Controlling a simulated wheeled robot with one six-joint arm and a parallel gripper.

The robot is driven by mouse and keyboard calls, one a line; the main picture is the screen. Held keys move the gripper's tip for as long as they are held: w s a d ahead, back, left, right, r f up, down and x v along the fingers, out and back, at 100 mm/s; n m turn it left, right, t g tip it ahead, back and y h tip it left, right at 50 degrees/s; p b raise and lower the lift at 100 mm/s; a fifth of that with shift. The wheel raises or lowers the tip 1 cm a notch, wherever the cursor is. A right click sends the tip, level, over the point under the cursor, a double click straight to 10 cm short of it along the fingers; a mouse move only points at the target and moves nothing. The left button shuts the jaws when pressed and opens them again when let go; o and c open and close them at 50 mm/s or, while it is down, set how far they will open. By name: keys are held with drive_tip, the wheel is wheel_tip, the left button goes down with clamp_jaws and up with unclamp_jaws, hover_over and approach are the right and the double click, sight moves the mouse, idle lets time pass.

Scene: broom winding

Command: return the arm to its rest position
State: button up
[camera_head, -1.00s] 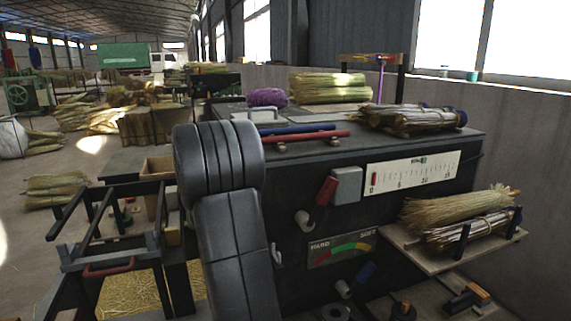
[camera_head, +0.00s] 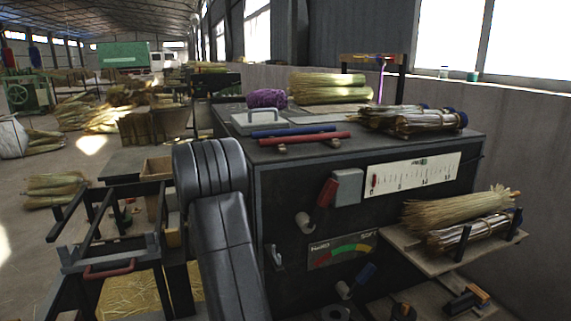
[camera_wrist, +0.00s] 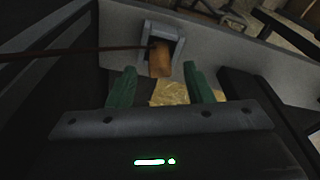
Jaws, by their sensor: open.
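My gripper (camera_wrist: 160,69) shows in the wrist view as two green fingers standing apart, with nothing held between them. In the head view my arm folds down in front of the dark machine cabinet (camera_head: 400,230), and my gripper is hidden there. Beyond the fingers in the wrist view, an orange-brown block (camera_wrist: 160,59) sits in a grey bracket (camera_wrist: 148,32). Yellow straw shows below it between the fingers.
The cabinet top holds a red bar (camera_head: 305,138), a blue bar (camera_head: 292,130), purple twine (camera_head: 267,98) and straw bundles (camera_head: 328,87). A side shelf (camera_head: 450,262) carries more bundles. A black frame with a red handle (camera_head: 108,269) stands at the left.

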wheel_tip(320, 180, up, 2)
drive_tip(key=shift+s+r+p, duration=0.15)
drive_tip(key=shift+r+p, duration=0.1)
drive_tip(key=shift+p, duration=0.55)
wheel_tip(320, 180, up, 6)
drive_tip(key=s+p, duration=0.2)
drive_tip(key=p, duration=0.1)
drive_tip(key=shift+d+r, duration=0.25)
drive_tip(key=shift+d, duration=0.2)
drive_tip(key=shift+s+d, duration=0.1)
